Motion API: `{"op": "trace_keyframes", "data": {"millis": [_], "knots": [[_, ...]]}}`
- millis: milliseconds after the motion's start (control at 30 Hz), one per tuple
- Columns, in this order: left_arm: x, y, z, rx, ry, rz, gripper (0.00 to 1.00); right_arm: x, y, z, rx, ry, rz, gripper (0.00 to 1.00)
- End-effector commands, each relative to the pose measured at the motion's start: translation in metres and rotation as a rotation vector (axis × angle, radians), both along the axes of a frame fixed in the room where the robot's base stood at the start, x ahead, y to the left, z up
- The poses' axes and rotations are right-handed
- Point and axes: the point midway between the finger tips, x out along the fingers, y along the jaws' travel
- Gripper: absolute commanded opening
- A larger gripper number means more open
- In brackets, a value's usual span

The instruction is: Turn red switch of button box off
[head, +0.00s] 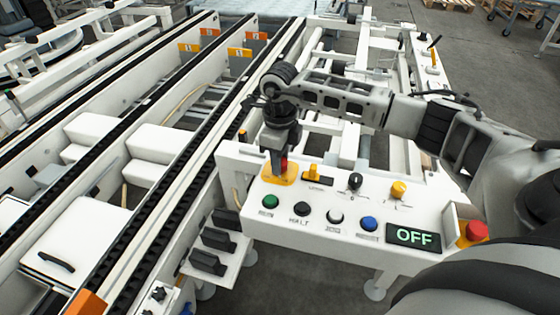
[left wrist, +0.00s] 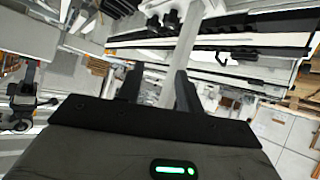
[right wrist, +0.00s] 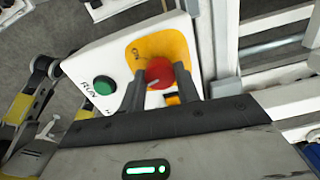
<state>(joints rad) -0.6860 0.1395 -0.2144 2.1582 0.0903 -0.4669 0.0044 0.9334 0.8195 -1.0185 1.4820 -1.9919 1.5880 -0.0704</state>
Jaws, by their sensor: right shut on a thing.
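The white button box (head: 330,207) stands in the middle of the head view. Its red switch (head: 284,164) sits on a yellow plate (head: 270,178) at the box's left end and is mostly hidden by my right gripper (head: 281,158). In the right wrist view the red switch (right wrist: 159,72) shows as a round knob between the fingertips of my right gripper (right wrist: 160,85), which is shut on it. My left gripper (left wrist: 158,82) shows only in the left wrist view, with its fingers apart and nothing seen held between them.
Green (head: 270,202), black, white and blue (head: 369,223) buttons line the box's front. A display (head: 412,236) reads OFF. A red emergency button (head: 473,232) is at the right end. Yellow (head: 398,188) and black knobs stand close by. Conveyor rails (head: 175,150) run along the left.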

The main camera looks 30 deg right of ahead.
Motion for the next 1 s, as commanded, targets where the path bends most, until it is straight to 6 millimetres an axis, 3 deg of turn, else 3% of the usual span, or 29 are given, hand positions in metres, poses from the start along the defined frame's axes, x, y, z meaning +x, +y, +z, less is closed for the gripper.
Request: {"op": "trace_keyframes", "data": {"millis": [500,1000], "knots": [[-0.0007,-0.0028,-0.0074,-0.035,-0.014,0.009,0.36,0.0023,0.0002,0.0019,0.001,-0.011,0.418,0.09],[0.0005,-0.0027,-0.0088,-0.032,-0.023,0.007,0.36,0.0021,0.0009,0.0032,0.002,-0.01,0.56,0.09]]}}
